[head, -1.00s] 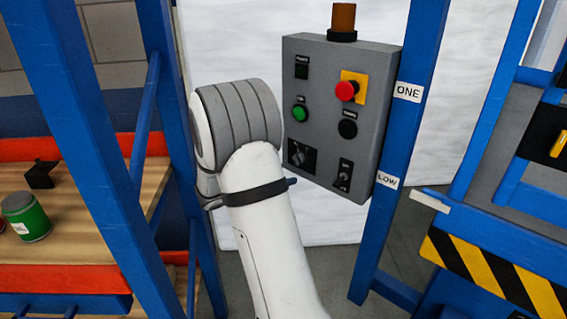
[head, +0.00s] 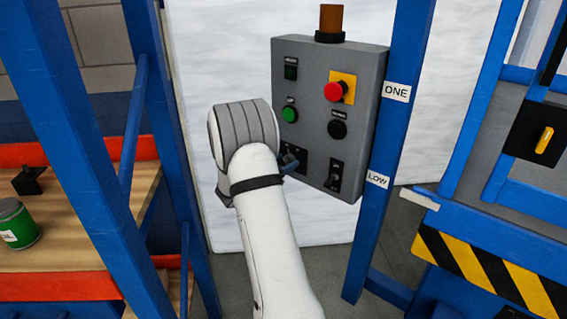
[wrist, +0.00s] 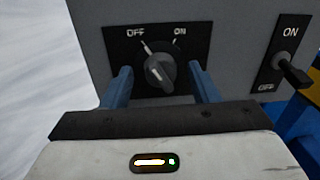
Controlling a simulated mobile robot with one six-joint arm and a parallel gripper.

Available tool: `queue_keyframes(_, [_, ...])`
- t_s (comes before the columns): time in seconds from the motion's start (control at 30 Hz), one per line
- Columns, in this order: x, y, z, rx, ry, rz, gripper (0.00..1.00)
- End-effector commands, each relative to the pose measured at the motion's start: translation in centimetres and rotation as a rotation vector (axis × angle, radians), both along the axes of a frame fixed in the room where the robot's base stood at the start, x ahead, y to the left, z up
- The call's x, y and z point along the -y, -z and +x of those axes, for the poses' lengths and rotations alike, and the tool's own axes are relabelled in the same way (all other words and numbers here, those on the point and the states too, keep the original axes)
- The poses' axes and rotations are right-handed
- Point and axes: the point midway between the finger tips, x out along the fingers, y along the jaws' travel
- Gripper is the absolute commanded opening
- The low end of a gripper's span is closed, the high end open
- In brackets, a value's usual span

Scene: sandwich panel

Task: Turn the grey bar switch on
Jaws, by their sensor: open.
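The grey bar switch (wrist: 159,70) is a round knob with a raised bar on a black plate marked OFF and ON in the wrist view. Its bar tilts up-left toward the OFF mark. My gripper (wrist: 160,72) is open, with one blue finger on each side of the knob. Gaps show between the fingers and the knob; I cannot tell how far the tips reach in depth. In the head view the switch is mostly hidden behind my arm and gripper, and only part of its black plate (head: 299,157) shows.
The grey panel box (head: 312,110) also carries a red emergency button (head: 334,91), a green button (head: 289,114), a black button (head: 337,129) and a toggle lever (wrist: 293,73) close right of the knob. A blue post (head: 387,130) stands right of the box.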

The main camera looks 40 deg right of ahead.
Motion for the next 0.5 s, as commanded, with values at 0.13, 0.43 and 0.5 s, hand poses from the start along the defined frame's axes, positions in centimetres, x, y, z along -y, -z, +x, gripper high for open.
queue_keyframes(0.13, [0.01,0.02,0.00,0.000,0.000,0.000,0.54])
queue_keyframes(0.43, [0.03,0.03,-0.04,0.000,0.001,0.001,0.33])
queue_keyframes(0.5, [0.04,0.03,-0.04,0.000,0.001,0.001,0.27])
